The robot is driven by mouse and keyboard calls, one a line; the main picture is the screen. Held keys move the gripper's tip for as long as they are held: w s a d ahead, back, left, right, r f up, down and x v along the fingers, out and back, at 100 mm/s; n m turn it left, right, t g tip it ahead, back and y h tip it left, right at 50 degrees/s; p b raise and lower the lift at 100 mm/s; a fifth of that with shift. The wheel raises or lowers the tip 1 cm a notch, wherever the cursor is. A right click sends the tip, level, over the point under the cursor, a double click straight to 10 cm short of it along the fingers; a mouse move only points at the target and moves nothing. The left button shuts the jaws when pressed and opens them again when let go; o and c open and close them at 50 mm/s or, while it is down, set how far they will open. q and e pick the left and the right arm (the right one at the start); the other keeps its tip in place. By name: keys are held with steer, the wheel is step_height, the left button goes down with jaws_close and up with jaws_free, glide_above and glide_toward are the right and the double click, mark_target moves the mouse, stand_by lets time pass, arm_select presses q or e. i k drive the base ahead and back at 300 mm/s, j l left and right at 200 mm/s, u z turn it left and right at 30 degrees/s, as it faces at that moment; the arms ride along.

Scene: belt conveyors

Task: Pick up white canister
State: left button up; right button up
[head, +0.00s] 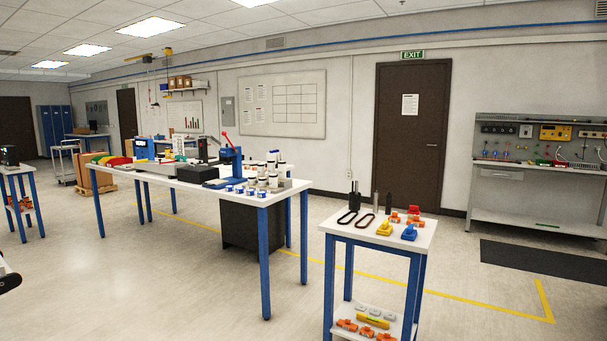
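Several white canisters with dark bands or lids stand in a group on the right end of the long white table with blue legs (158,177). One white canister (273,181) stands near the right of the group, and others stand behind it. They are small in the view and partly hide one another. Low white and blue round pieces (262,192) sit in front of them along the table edge. Neither of my grippers shows in the head view.
A blue press with a red lever (231,160) stands left of the canisters. A small table (341,226) with belts and colored parts stands at front right. A dark cabinet (240,226) is under the long table. The floor in front is clear.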

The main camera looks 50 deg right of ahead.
mark_target(261, 169)
steer(key=i+l+z, duration=0.15)
steer(key=z, duration=0.25)
steer(key=i+z, duration=0.35)
steer(key=i+l+z, duration=0.1)
steer(key=z, duration=0.3)
steer(key=i+j+z, duration=0.15)
steer(key=i, duration=0.25)
steer(key=i+j+z, duration=0.15)
steer(key=i, duration=0.25)
steer(key=i+j+z, duration=0.15)
steer(key=i, duration=0.2)
steer(key=i+j, duration=0.2)
steer(key=i, duration=0.25)
steer(key=i+j, duration=0.2)
steer(key=i, duration=0.2)
steer(key=i+j, duration=0.2)
steer(key=i, duration=0.25)
steer(key=z, duration=0.05)
